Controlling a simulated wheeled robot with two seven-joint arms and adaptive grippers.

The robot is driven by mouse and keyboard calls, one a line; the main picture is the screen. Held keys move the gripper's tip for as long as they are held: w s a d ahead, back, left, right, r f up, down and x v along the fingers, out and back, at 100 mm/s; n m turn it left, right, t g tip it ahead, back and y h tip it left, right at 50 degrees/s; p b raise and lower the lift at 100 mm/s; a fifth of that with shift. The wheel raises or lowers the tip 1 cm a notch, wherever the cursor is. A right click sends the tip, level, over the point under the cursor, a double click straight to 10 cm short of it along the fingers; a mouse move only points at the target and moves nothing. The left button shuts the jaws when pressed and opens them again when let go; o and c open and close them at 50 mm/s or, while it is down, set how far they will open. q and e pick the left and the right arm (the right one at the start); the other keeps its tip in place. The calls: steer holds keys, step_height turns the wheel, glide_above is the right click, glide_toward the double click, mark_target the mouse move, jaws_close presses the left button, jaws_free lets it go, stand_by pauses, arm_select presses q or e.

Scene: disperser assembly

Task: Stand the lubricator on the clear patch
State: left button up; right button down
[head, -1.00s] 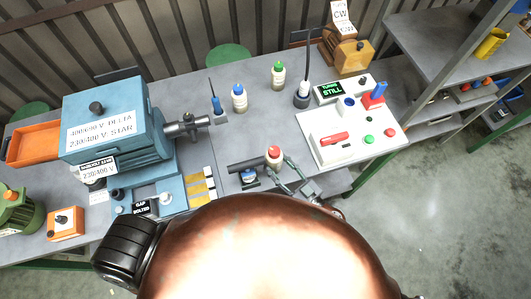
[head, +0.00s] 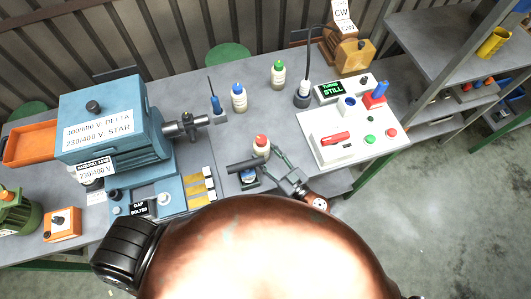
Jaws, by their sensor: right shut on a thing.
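A white bottle with a red cap (head: 261,146) is at the middle of the grey bench, roughly upright. My right gripper (head: 270,153) is shut on it from the lower right, and its fingers partly cover the bottle. I cannot tell whether its base touches the bench. Similar bottles with a blue cap (head: 239,99) and a green cap (head: 278,75) stand behind it. No label shows which one is the lubricator. No marked clear patch is readable; bare bench top (head: 232,140) lies left of the held bottle.
A blue machine (head: 115,130) stands at left, its shaft pointing toward the middle. A white control panel (head: 350,140) is at right.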

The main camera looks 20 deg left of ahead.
steer(key=c, duration=1.1)
jaws_free()
steer(key=shift+c, duration=0.2)
steer(key=v, duration=1.2)
